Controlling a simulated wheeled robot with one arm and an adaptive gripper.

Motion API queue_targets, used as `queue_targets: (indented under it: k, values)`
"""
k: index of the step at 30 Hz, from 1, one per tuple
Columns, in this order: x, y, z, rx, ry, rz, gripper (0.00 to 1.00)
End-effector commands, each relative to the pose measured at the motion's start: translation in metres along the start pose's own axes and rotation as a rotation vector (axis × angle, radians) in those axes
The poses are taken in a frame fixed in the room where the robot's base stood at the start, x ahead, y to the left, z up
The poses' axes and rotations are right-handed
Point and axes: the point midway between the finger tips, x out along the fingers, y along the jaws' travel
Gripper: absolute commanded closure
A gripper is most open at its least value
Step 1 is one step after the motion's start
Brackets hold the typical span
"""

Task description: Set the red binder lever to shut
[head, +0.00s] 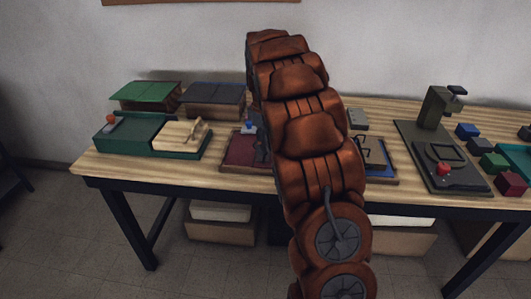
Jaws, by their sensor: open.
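The red binder (239,150) lies on the wooden workbench (120,163), left of my arm, with a dark red face and a brown edge. A small blue piece (250,127) shows at its back. A dark part shows at its right, beside my arm; I cannot tell whether it is the lever. My arm covers the binder's right side, so the lever's position cannot be told. My gripper is not visible; only my orange-brown arm links show, rising across the middle of the view.
A blue binder (381,171) with a metal lever (371,151) lies right of my arm. A green case (128,134) with a wooden lid and two covered boxes stand left. A dark press (434,112) with a red knob (443,169) and several coloured blocks stand right.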

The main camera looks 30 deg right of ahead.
Motion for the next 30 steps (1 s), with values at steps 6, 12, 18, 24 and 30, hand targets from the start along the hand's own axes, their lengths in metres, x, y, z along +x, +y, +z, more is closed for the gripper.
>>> queue_targets:
  k: [6, 12, 18, 24, 30]
  values:
    - [0.032, 0.000, 0.000, 0.001, -0.002, 0.000, 0.55]
    - [0.047, 0.000, 0.000, 0.001, -0.001, 0.000, 0.55]
    - [0.048, 0.000, 0.000, 0.001, 0.000, 0.002, 0.55]
    - [0.048, 0.000, 0.000, 0.001, 0.000, 0.002, 0.73]
    - [0.048, 0.000, 0.000, 0.001, 0.000, 0.002, 0.93]
